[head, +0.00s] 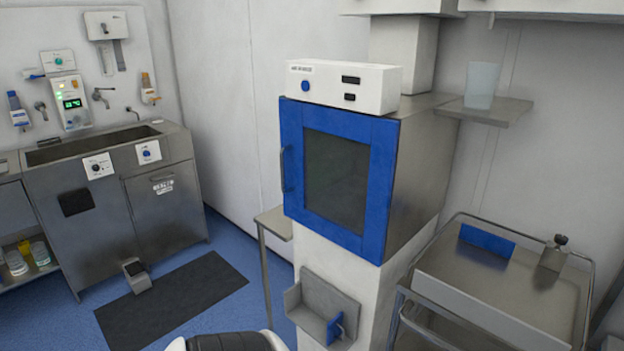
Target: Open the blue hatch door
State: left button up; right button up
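The blue hatch door (375,190) is a thick blue frame around a dark window (336,180), on the front of a steel cabinet (425,165). It looks closed, lying flat against the cabinet front. A slim vertical handle (283,170) sits on its left edge. Nothing touches the door or the handle. Neither of my grippers shows in the head view.
A white control box (345,87) tops the cabinet. A small side table (275,222) stands just left, below the handle. A steel cart (500,285) stands at right. A steel sink unit (110,185) is at left, with a dark mat (170,300) on the blue floor.

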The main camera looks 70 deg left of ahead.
aim_at(381, 134)
jog(key=k+u, duration=0.15)
jog(key=u, duration=1.8)
jog(key=k+l, duration=0.05)
